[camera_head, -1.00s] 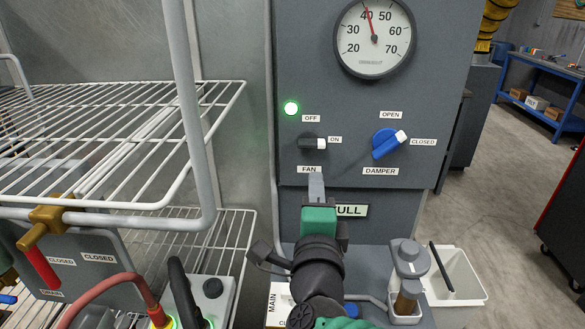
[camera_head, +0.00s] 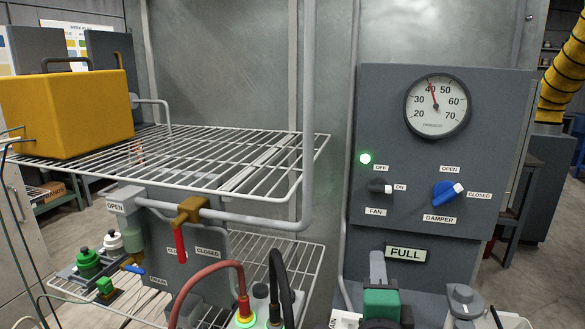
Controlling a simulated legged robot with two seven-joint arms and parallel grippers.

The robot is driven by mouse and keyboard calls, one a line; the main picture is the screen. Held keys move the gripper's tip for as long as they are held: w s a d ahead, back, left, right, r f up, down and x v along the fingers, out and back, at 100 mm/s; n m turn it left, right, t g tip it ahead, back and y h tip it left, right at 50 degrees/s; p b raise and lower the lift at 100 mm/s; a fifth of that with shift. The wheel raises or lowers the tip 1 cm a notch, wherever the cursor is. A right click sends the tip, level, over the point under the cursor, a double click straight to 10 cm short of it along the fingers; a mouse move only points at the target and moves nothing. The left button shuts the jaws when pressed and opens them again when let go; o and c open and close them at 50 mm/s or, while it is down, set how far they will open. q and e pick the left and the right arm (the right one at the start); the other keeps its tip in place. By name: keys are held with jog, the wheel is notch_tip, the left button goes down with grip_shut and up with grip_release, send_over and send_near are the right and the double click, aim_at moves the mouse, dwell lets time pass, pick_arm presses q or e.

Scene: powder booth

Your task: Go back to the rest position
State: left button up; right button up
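My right gripper (camera_head: 379,268) shows at the bottom, to the right of the middle, with a green body and a grey finger part pointing up. It is seen edge-on in front of the control panel (camera_head: 400,150), just below the FULL sign (camera_head: 405,253). I cannot tell whether its fingers are apart, and I see nothing held in it. My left gripper is not in view. The fan knob (camera_head: 380,188) points to ON, and the blue damper knob (camera_head: 446,192) points toward CLOSED. A green lamp (camera_head: 365,158) is lit, and the gauge (camera_head: 437,105) needle is near 40.
A white wire rack (camera_head: 290,185) stands at the left with a yellow box (camera_head: 70,112) on top. A red-handled valve (camera_head: 180,240) hangs at its front. Red (camera_head: 210,267) and black hoses rise below. A grey-lidded container (camera_head: 463,303) is right of my gripper.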

notch_tip(320, 180, down, 21)
jog(key=a+n+g+y, duration=0.2)
jog(key=n+g+y, duration=0.35)
jog(key=n, duration=0.65)
jog(key=s+d+f+n+g+h, duration=0.1)
jog(key=s+d+f+n+g, duration=0.3)
jog(key=s+f, duration=0.3)
jog(key=s+d+f+n+g+h, duration=0.1)
jog(key=s+d+f+n+g, duration=0.2)
jog(key=s+f+g, duration=0.35)
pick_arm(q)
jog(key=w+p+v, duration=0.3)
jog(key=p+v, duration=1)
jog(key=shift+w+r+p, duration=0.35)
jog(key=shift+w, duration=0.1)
pick_arm(e)
notch_tip(320, 180, up, 12)
jog(key=s+t, duration=0.1)
jog(key=shift+d+r, duration=0.15)
jog(key=shift+s, duration=0.1)
